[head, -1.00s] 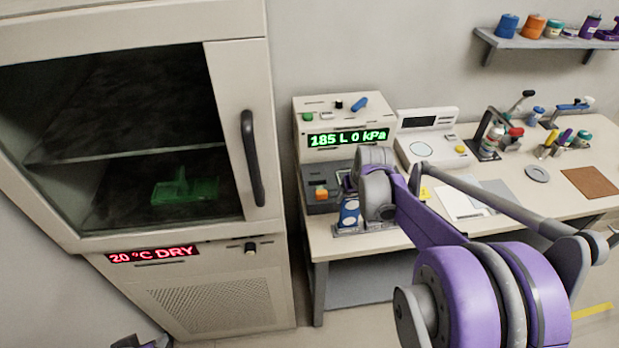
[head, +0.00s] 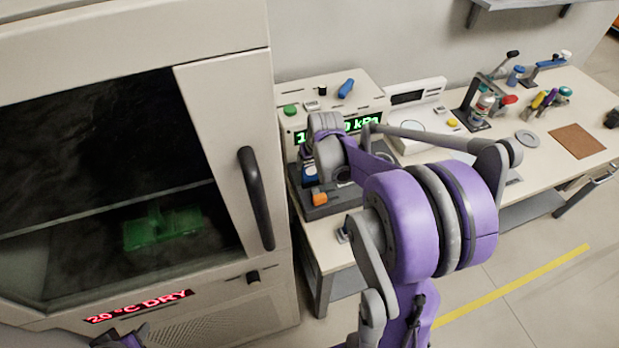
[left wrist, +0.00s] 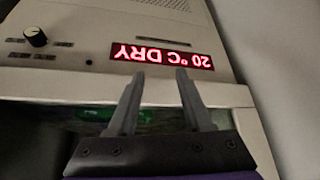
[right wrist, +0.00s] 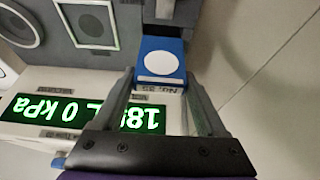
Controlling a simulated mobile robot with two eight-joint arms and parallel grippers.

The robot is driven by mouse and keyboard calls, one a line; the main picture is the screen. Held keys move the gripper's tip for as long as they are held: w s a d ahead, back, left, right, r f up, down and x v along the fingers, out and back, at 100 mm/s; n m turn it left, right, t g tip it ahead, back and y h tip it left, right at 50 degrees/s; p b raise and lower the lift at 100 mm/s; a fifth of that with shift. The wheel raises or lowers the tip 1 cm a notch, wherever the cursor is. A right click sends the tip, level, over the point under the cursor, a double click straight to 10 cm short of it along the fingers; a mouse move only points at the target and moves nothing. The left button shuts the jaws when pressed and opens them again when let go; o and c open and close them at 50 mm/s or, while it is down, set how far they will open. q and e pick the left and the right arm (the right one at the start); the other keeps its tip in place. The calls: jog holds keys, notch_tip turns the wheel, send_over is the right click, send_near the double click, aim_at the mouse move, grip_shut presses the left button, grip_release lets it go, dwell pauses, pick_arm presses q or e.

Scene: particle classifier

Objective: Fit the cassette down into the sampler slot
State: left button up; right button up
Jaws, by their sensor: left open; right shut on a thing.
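The cassette (right wrist: 160,64), blue with a white disc, is between the fingers of my right gripper (right wrist: 160,82), which is shut on it. In the head view a bit of the blue cassette (head: 310,170) shows below my right wrist, over the dark front deck of the sampler (head: 367,103). The sampler is a beige box with a green display reading 185 L 0 kPa in the right wrist view. The slot is hidden, and I cannot tell whether the cassette touches it. My left gripper (left wrist: 155,80) is open and empty, before the drying cabinet.
The drying cabinet (head: 222,110) with its black handle stands left, a green item (head: 160,228) behind its glass. An orange latch (head: 320,198) is on the sampler's deck. A white instrument (head: 418,100) stands to the right.

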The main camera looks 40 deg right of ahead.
aim_at(312, 177)
notch_tip(312, 177, down, 2)
jog(key=shift+s+f, duration=0.1)
jog(key=shift+s, duration=0.05)
jog(key=shift+f+b, duration=0.25)
jog(key=shift+b, duration=0.05)
notch_tip(312, 177, down, 4)
jog(key=shift+s+a+f+b, duration=0.1)
jog(key=shift+s+b, duration=0.05)
jog(key=shift+b, duration=0.75)
grip_shut()
pick_arm(q)
jog(key=s+f, duration=0.1)
jog(key=f, duration=0.2)
jog(key=s+f, duration=0.1)
jog(key=shift+s+a+f, duration=0.1)
jog(key=shift+s+f, duration=0.1)
jog(key=shift+s, duration=0.1)
pick_arm(e)
jog(key=o, duration=1)
grip_release()
jog(key=shift+c, duration=0.2)
jog(key=o, duration=0.4)
jog(key=shift+w, duration=0.25)
pick_arm(q)
jog(key=shift+w, duration=0.2)
pick_arm(e)
jog(key=shift+r, duration=0.2)
